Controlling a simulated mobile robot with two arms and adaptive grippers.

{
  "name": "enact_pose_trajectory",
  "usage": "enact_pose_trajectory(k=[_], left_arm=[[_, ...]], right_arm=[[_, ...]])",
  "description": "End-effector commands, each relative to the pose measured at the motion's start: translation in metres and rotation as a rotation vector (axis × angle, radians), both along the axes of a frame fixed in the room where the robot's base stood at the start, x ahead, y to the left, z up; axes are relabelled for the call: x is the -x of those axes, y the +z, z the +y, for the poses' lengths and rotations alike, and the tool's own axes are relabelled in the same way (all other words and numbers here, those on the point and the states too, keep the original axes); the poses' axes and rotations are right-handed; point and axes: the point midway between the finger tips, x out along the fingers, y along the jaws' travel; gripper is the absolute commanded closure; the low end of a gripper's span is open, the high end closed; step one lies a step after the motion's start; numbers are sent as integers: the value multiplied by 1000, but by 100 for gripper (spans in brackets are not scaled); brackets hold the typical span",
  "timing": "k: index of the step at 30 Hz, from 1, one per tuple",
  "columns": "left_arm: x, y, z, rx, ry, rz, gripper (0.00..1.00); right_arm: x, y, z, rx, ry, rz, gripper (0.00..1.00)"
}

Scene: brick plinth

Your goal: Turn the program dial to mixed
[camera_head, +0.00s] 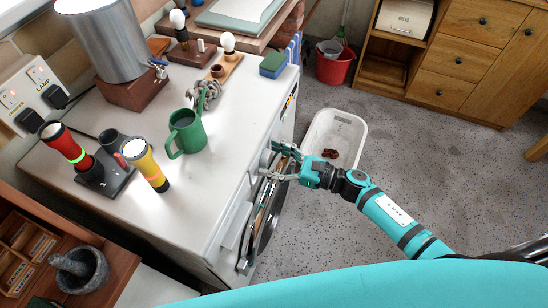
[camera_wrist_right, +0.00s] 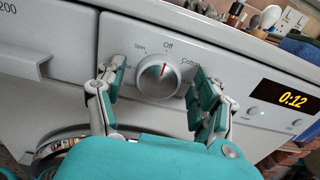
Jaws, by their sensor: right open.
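The program dial (camera_wrist_right: 157,76) is a round silver knob on the white front panel of the washing machine (camera_wrist_right: 72,28). Its red mark points up, close to the label "Off". "Spin" is printed to the left of that, and a label beginning "Cotto" at the right is partly covered by a finger. I cannot read a "mixed" label. My right gripper (camera_head: 284,160) is at the machine's front in the head view. In the right wrist view its open fingers stand on either side of the dial, with gaps visible between them and the knob. My left gripper is not in view.
A lit display (camera_wrist_right: 291,101) reads 0:12 right of the dial. A white basin (camera_head: 350,125) stands on the floor beside the machine.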

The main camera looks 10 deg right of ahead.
Motion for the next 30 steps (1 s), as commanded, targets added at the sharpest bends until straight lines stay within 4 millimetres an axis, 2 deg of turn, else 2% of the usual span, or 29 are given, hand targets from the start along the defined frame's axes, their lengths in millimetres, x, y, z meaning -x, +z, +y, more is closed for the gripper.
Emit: enact_pose_trajectory(k=[2,13,23,30], left_arm=[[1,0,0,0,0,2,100],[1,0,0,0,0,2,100],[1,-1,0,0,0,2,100],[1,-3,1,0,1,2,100]], right_arm=[[0,0,0,0,0,0,37],[0,0,0,0,0,0,85],[0,0,-1,-27,0,41,85],[-1,0,-1,-111,-1,165,85]])
